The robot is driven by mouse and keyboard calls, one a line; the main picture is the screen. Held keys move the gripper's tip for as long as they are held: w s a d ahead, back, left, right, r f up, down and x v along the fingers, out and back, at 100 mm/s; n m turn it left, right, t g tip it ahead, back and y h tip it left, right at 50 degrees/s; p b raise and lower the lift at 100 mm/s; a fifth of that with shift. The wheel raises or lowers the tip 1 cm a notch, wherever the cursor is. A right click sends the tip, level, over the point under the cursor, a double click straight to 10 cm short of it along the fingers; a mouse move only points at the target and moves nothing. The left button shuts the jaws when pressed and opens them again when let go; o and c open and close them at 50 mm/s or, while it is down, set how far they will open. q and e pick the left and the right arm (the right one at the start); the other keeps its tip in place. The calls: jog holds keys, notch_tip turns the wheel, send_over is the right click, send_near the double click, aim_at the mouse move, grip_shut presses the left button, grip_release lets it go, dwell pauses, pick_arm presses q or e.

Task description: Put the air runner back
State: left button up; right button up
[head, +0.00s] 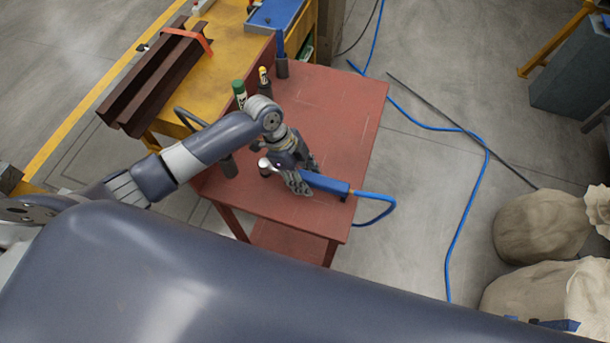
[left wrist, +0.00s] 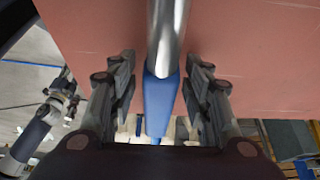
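The air runner (head: 326,184) is a blue tool with a blue hose at its right end. It appears to lie on the red table (head: 345,115) near the front edge. My left gripper (head: 303,180) is over its left part. In the left wrist view the air runner's blue body (left wrist: 160,100) and silver shaft run between the two fingers of my left gripper (left wrist: 160,95). The fingers are open, with a gap on each side. Another arm, apparently my right, shows at the left of that view; its gripper (left wrist: 64,90) is too small to read.
Several dark cup holders stand along the table's left edge, some with a green bottle (head: 240,92) or a yellow-topped one (head: 263,76). A yellow bench (head: 232,45) with brown steel beams (head: 160,80) adjoins. Blue hose (head: 470,205) crosses the floor. Sacks (head: 540,228) sit at right.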

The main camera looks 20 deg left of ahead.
pick_arm(q)
jog(key=shift+a+r, duration=0.1)
jog(key=shift+r, duration=0.15)
jog(key=b+v, duration=0.1)
jog(key=v, duration=1)
jog(key=shift+r, duration=0.35)
jog(key=shift+s+a+f, duration=0.1)
